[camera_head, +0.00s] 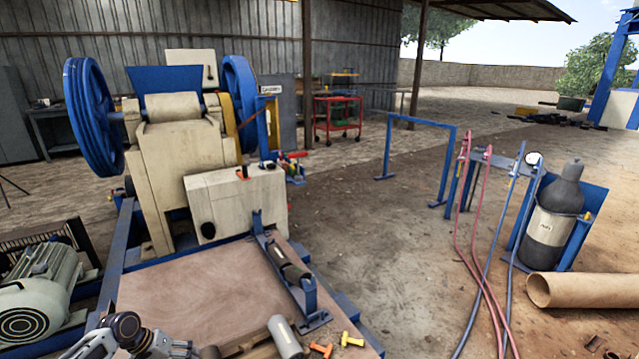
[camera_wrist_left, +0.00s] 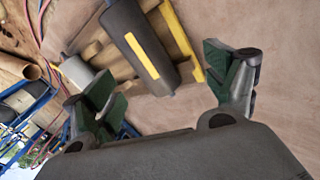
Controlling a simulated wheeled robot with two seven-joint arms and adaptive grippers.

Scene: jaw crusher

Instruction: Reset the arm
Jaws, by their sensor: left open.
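My left arm comes in at the bottom left of the head view. Its gripper shows in the wrist view (camera_wrist_left: 168,92), with the two green-padded fingers wide apart and nothing between the pads. Beyond the fingertips lies a dark grey cylinder with a yellow stripe (camera_wrist_left: 138,42), resting over brown wooden pieces (camera_wrist_left: 98,52). A yellow bar (camera_wrist_left: 182,40) is beside it. A light grey cylinder (camera_wrist_left: 76,70) is near the left finger; a grey cylinder also shows at the bottom of the head view (camera_head: 285,336). My right gripper is not in view.
The jaw crusher (camera_head: 175,150) with blue flywheels (camera_head: 92,115) stands behind the brown platform (camera_head: 185,290). A blue bracket (camera_head: 285,265) holds a dark cylinder at its right. Orange (camera_head: 321,350) and yellow (camera_head: 352,339) pieces lie in front. An electric motor (camera_head: 40,290) is at left.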

